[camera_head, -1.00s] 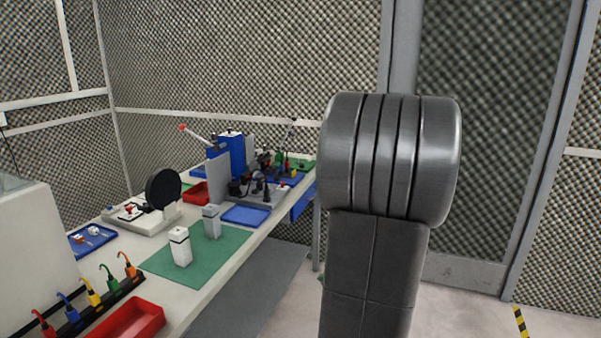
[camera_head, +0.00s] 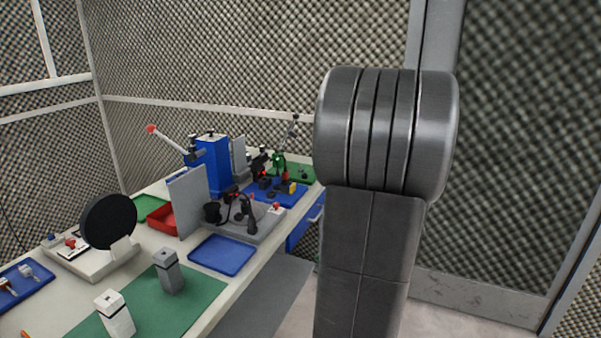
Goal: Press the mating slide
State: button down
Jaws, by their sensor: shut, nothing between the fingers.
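I cannot pick out the mating slide for sure. A blue press-like block (camera_head: 212,163) with a long lever ending in a red knob (camera_head: 151,129) stands at the back of the bench. In front of it is a grey base (camera_head: 262,225) carrying dark clamp-like parts, with a small red button (camera_head: 276,207) at its right. An upright grey plate (camera_head: 190,201) stands at its left. At the near left is a pale fixture (camera_head: 112,260) with a black disc (camera_head: 108,222). My gripper is out of view; only a thick dark arm link of mine shows, right of the bench.
A green mat (camera_head: 200,293) holds a grey block (camera_head: 168,271) and a white block (camera_head: 114,314). A blue tray (camera_head: 222,255) lies empty beside it. A red bin (camera_head: 161,219) stands behind. Open floor (camera_head: 290,315) lies right of the bench, with foam walls beyond.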

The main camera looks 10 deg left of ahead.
aim_at(280, 189)
jog(key=i, duration=0.7)
jog(key=i+l+u, duration=0.15)
jog(key=i, duration=0.6)
